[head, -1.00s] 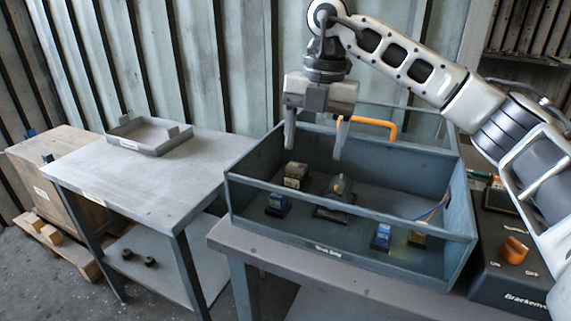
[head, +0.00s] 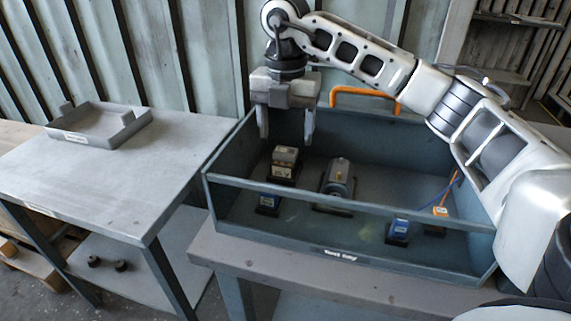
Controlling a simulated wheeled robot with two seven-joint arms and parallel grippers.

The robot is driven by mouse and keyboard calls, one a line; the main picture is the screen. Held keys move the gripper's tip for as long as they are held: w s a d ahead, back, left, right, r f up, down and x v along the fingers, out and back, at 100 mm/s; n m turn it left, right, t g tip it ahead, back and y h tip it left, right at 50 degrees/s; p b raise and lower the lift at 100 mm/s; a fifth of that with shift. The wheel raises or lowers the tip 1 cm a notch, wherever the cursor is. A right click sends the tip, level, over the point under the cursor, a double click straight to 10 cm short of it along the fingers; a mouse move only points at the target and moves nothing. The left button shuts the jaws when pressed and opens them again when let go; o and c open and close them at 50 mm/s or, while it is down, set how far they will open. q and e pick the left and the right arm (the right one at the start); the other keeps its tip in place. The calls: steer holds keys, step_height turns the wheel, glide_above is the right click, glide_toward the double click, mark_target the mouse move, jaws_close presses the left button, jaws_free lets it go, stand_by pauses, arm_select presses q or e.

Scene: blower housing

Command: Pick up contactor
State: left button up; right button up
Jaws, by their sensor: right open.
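A small block with a beige top and dark lower part (head: 285,161), which looks like the contactor, stands upright in the left part of the grey bin (head: 350,248). My right gripper (head: 286,140) points down over the left back part of the bin. Its two fingers are apart with nothing between them. The beige block shows just below the gap, and I see no contact. My left gripper is not in view.
A grey tray (head: 98,123) lies on the left table (head: 170,170).

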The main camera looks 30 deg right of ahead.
mark_target(286, 151)
step_height(286, 151, down, 6)
steer(key=shift+r, duration=0.15)
stand_by(0.3)
steer(key=c, duration=1)
